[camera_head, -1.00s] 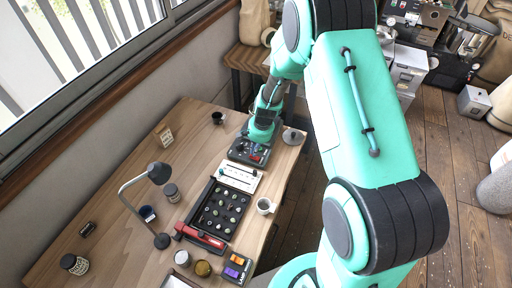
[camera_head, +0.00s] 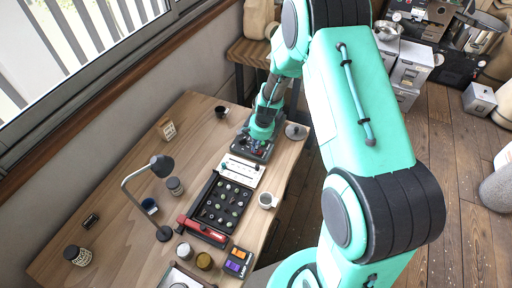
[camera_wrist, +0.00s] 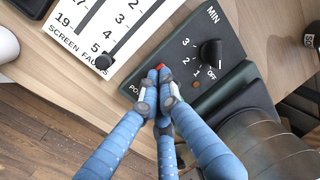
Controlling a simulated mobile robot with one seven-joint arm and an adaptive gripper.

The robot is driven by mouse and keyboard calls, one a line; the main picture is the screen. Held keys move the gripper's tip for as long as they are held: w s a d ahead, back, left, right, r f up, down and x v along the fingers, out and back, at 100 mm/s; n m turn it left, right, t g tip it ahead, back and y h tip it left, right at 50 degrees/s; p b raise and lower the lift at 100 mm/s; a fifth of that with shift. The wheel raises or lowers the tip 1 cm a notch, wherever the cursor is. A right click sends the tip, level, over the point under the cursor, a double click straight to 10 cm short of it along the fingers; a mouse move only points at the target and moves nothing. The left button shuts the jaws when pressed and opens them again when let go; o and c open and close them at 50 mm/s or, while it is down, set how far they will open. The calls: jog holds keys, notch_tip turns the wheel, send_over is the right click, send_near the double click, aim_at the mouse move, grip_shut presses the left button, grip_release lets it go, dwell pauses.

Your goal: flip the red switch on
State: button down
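The dark control panel (camera_head: 240,152) lies on the wooden table's far end; in the wrist view its face (camera_wrist: 190,50) shows a black dial (camera_wrist: 211,53), numbers and "OFF". A small red tip of the switch (camera_wrist: 160,66) shows just beyond my fingertips, beside the partly covered "PO..." lettering. The rest of the switch is hidden, so its position cannot be told. My gripper (camera_wrist: 159,95) has its blue fingers drawn together with the tips bunched over the panel at the switch. Whether they touch it cannot be told. In the head view my gripper (camera_head: 262,138) covers much of the panel.
A white "screen faults" slider board (camera_wrist: 110,35) lies beside the panel. Nearer are a black tray (camera_head: 224,207) of small samples, a red-handled tool (camera_head: 202,232), a white cup (camera_head: 267,200) and a lamp (camera_head: 160,168). A grey-lidded item (camera_head: 296,131) stands right of the panel.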

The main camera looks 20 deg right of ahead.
jog(key=shift+d, duration=0.1)
jog(key=shift+s+d+f, duration=0.15)
jog(key=shift+s+d, duration=0.3)
jog(key=shift+s, duration=0.2)
jog(key=shift+s+d, duration=0.1)
jog(key=shift+s, duration=0.05)
jog(key=shift+r, duration=0.5)
notch_tip(320, 180, up, 13)
jog(key=s+d+p, duration=0.1)
jog(key=p, duration=0.3)
jog(key=shift+s+d, duration=0.2)
jog(key=shift+d, duration=0.2)
jog(key=shift+r, duration=0.15)
